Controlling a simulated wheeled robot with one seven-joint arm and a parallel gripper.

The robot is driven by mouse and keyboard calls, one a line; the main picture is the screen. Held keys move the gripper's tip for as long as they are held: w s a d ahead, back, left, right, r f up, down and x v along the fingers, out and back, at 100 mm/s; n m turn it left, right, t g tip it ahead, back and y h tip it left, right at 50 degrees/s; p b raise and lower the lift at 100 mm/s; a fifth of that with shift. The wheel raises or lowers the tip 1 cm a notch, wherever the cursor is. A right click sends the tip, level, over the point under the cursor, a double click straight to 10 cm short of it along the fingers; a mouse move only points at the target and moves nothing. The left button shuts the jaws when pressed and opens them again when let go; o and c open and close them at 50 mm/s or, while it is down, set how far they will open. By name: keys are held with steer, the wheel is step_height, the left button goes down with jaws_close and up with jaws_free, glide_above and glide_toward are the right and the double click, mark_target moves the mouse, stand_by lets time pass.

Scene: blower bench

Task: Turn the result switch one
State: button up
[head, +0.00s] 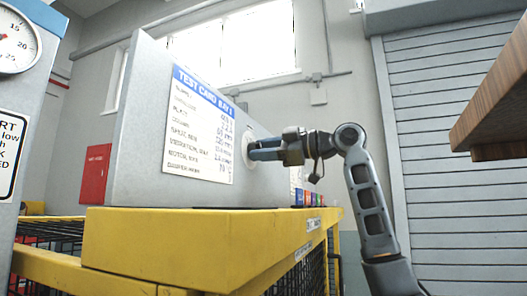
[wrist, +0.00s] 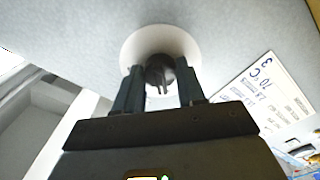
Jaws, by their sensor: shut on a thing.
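The result switch appears as a dark round knob (wrist: 160,70) in the middle of a white round plate (wrist: 143,42) on a grey panel. In the head view the white plate (head: 248,137) shows on the panel's face, just right of the test card, and the knob is hidden behind my gripper. My gripper (head: 254,152) reaches the panel from the right. In the wrist view my gripper (wrist: 159,88) has one finger on each side of the knob and is shut on it. The knob's setting cannot be read.
A test card (head: 202,128) is fixed to the grey panel (head: 137,120). Below is a yellow frame (head: 190,230) with mesh. Small coloured blocks (head: 308,198) sit below my gripper. A brown wooden edge (head: 495,110) juts in at upper right. A gauge (head: 14,42) is at far left.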

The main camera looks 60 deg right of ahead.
steer(key=o, duration=1)
steer(key=shift+o, duration=0.2)
steer(key=s+d+b, duration=0.1)
steer(key=s, duration=0.6)
steer(key=shift+s, duration=0.35)
